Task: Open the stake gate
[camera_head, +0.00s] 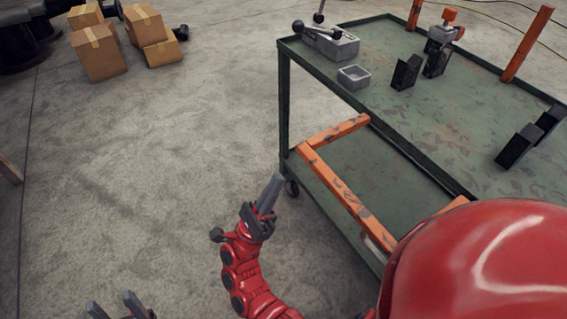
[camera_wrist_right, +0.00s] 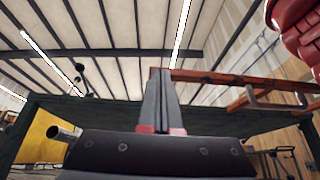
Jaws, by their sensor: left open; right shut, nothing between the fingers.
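The stake gate, an orange frame of worn bars (camera_head: 343,190), is at the near side of the green cart (camera_head: 285,110), below its top. It also shows in the right wrist view (camera_wrist_right: 225,78), upper right. Its right end is hidden behind a large red part of my body. My right gripper (camera_head: 274,184) is shut and empty, to the left of the gate's near corner and apart from it in the picture. Its closed fingers (camera_wrist_right: 160,85) point up in the wrist view. My left gripper (camera_head: 114,304) is open and empty at the bottom left edge, away from the cart.
The cart top holds a grey box with levers (camera_head: 335,45), a small grey tray (camera_head: 354,77), several black blocks (camera_head: 405,72) and an orange clamp-like part (camera_head: 444,33). Orange posts (camera_head: 527,45) stand at its far side. Cardboard boxes (camera_head: 98,52) stand at the upper left. The floor left of the cart is clear.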

